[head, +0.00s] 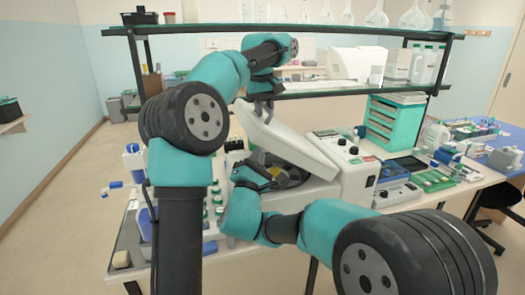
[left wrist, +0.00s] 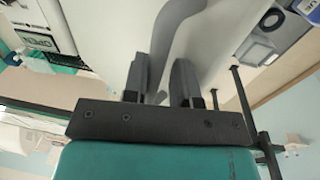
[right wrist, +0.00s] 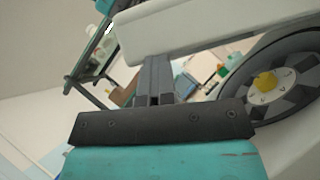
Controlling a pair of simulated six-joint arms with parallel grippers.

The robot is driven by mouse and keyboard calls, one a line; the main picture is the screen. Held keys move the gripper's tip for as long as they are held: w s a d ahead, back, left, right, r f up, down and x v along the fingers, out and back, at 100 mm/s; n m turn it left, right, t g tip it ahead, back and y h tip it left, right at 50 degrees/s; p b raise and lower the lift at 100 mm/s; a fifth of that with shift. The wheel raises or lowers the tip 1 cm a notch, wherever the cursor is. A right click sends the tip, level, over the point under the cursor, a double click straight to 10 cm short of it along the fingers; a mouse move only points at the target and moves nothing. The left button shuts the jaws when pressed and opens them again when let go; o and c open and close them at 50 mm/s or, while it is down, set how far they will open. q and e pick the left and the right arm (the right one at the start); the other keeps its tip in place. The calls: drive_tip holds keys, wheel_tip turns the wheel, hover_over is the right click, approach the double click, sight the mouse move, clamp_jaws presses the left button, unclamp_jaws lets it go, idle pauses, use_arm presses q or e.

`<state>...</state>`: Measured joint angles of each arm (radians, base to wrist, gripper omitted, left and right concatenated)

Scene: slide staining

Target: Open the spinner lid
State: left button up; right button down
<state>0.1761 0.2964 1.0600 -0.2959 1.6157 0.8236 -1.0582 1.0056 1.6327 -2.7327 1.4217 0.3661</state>
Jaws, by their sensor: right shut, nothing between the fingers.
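The white spinner (head: 325,185) stands on the bench with its lid (head: 285,138) raised and tilted, exposing the dark rotor chamber. My left gripper (head: 264,103) is at the upper edge of the lid. In the left wrist view its fingers (left wrist: 163,75) are apart, over the pale lid surface with a grey curved band between them; contact is unclear. My right gripper (head: 272,184) is shut and empty, low at the front of the opening. In the right wrist view its closed fingertips (right wrist: 157,62) lie just under the lid edge (right wrist: 195,30), beside the rotor (right wrist: 285,85); contact is unclear.
A control panel (head: 345,147) adjoins the spinner on the right, with a teal drawer unit (head: 390,125) behind. Bottles with green caps (head: 217,195) stand left of the spinner. A shelf (head: 330,90) spans the back above the bench.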

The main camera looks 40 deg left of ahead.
sight(265, 141)
drive_tip(key=shift+m+t+h, duration=0.6)
drive_tip(key=shift+m+t, duration=0.1)
drive_tip(key=shift+m, duration=0.1)
drive_tip(key=r, duration=0.1)
drive_tip(key=w+d+r, duration=0.1)
drive_tip(key=r, duration=0.1)
drive_tip(key=shift+w+d+r, duration=0.25)
drive_tip(key=shift+w, duration=0.05)
drive_tip(key=shift+w+a+f, duration=0.1)
drive_tip(key=shift+a+f, duration=0.25)
drive_tip(key=shift+a, duration=0.2)
drive_tip(key=shift+s+d, duration=0.15)
drive_tip(key=shift+s, duration=0.05)
drive_tip(key=shift+f, duration=0.1)
use_arm(q)
drive_tip(key=s+a+f, duration=0.2)
drive_tip(key=s+f, duration=0.1)
drive_tip(key=f, duration=0.4)
drive_tip(key=s+a+f, duration=0.1)
drive_tip(key=s+f, duration=0.2)
drive_tip(key=f, duration=0.4)
drive_tip(key=shift+a+t+h, duration=0.4)
use_arm(e)
drive_tip(key=shift+s+f+n, duration=0.1)
drive_tip(key=shift+s+n, duration=0.05)
drive_tip(key=shift+n, duration=0.15)
